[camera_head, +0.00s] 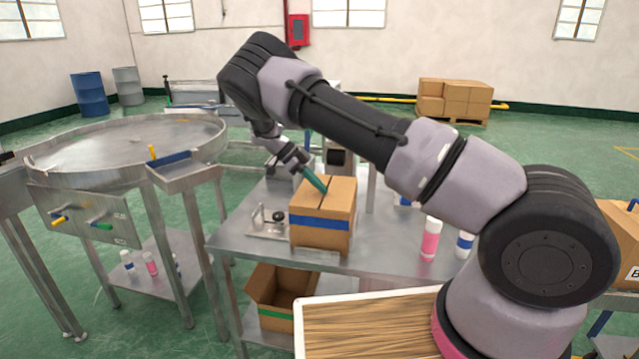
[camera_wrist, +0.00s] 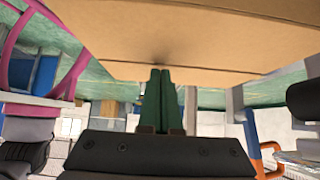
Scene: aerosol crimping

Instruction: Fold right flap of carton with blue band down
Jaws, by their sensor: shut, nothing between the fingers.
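The carton with the blue band (camera_head: 320,224) stands upright on the metal table in the head view. Its top looks flat, with a seam running across it, and the right flap (camera_head: 342,190) appears to lie about level with the top. My gripper (camera_head: 324,190) is shut and empty, its green fingertips at the carton top by the seam. In the wrist view the shut fingers (camera_wrist: 163,72) point at a broad tan cardboard surface (camera_wrist: 200,35). I cannot tell whether they touch it. The fingers and wrist hide part of the top's far left side.
The metal table (camera_head: 385,245) also holds a pink bottle (camera_head: 430,240) and a blue-banded bottle (camera_head: 464,244) at right, and a small fixture (camera_head: 268,222) left of the carton. An open green-banded carton (camera_head: 275,318) sits below. A round metal table (camera_head: 125,145) stands left.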

